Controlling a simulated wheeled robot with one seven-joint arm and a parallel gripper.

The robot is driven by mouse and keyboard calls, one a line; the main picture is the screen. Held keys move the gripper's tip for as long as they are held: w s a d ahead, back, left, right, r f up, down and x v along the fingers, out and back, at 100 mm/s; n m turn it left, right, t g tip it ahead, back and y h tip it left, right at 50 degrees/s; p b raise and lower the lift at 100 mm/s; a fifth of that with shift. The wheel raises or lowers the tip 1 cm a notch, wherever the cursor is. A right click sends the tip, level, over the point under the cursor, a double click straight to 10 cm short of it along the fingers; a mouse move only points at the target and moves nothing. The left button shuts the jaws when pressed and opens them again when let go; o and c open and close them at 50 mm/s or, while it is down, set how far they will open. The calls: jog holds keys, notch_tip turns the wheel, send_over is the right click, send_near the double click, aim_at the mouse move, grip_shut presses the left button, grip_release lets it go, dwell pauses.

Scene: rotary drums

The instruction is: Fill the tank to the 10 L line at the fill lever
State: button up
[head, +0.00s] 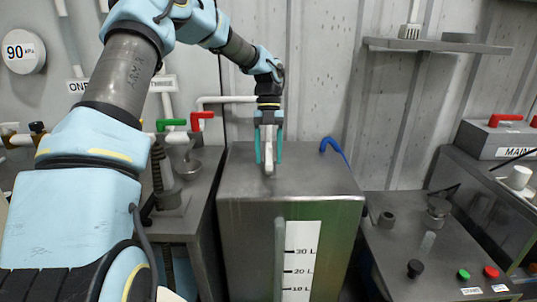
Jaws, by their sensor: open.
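The tank (240,185) is a grey metal box in the middle of the head view. Its front has a white scale (301,262) marked 30 L, 20 L and 10 L, with a pale sight tube (279,262) beside it. No clear liquid level shows in the tube. My gripper (268,158) is open above the back of the tank top, pointing down. Its teal fingers appear on either side of a pale pipe end (268,164); I cannot tell whether they touch it. No lever is labelled as the fill lever. A blue handle (335,148) sits at the tank's back right.
Red (202,118) and green (171,124) valve handles sit on pipes left of the tank. A bench with buttons (463,274) stands at right, below a wall shelf (437,46). A box with a red handle (500,139) is at far right.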

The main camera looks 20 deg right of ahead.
aim_at(267, 151)
jog(key=b+v, duration=0.2)
jog(key=v, duration=0.8)
jog(key=shift+w+r, duration=0.2)
jog(key=shift+r, duration=0.15)
jog(key=s+a+f+m+t, duration=0.2)
jog(key=s+a+m, duration=0.3)
jog(key=a+m, duration=0.4)
jog(key=s+a+f+m+t+h, duration=0.1)
jog(key=s+a+f+m, duration=0.4)
jog(key=a+m, duration=0.5)
jog(key=s+a+f+m+t, duration=0.2)
jog(key=s+a+f+m, duration=0.2)
jog(key=a+m, duration=0.6)
jog(key=s+m, duration=0.2)
jog(key=m, duration=0.2)
jog(key=shift+s+a+t+h, duration=0.2)
jog(key=shift+s+t+h, duration=0.1)
jog(key=shift+s+t, duration=0.1)
jog(key=shift+f+m, duration=0.15)
jog(key=shift+m, duration=0.15)
dwell(2.6)
